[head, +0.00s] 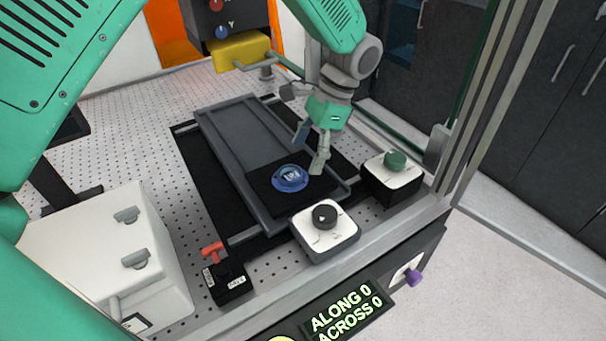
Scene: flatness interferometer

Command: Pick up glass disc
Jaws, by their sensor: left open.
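The glass disc (290,178) shows as a round blue piece with a pale marking on top. It lies on a black square pad (262,187) at the near end of a long grey tray (240,141). My left gripper (310,150) is above and just beyond the disc, to its upper right. Its two fingers point down and are spread apart, with nothing between them. The fingertips look close to the disc but not around it; whether one touches the pad cannot be told. My right gripper is not in view.
A white box with a black knob (325,216) stands near the tray's front end. A box with a green knob (395,160) stands to the right. A small black block with a red lever (212,252) is at front left. A yellow-bottomed unit (241,50) hangs behind.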

